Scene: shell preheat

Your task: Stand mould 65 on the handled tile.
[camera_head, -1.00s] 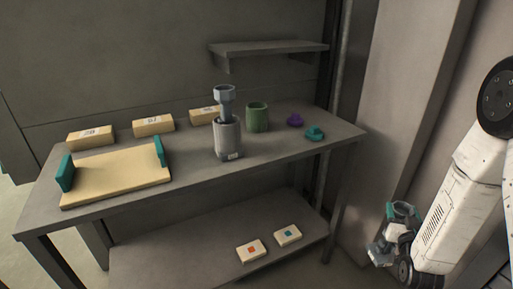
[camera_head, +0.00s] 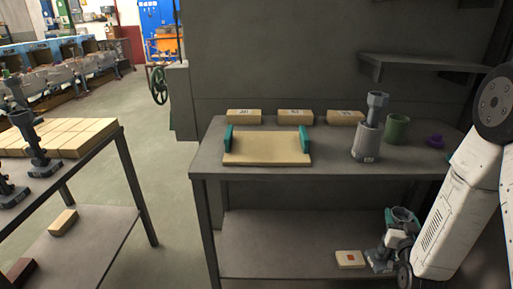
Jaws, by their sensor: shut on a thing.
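The handled tile (camera_head: 267,149) is a cream slab with a teal handle at each end, lying bare on the dark table. My gripper (camera_head: 393,238) is at the lower right, in front of the table's lower shelf. It is shut on a grey mould (camera_head: 380,262) with a flared foot and a cup-like top, greenish at the rim; my fingers partly hide it. No number on it can be read. The held mould is apart from the tile, to its right and lower in the picture.
A grey cylinder with a grey funnel-topped piece (camera_head: 370,127), a green cup (camera_head: 397,128) and a purple piece (camera_head: 435,141) stand right of the tile. Several numbered blocks (camera_head: 295,116) line the back. A left table (camera_head: 97,148) holds more moulds. Floor between the tables is clear.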

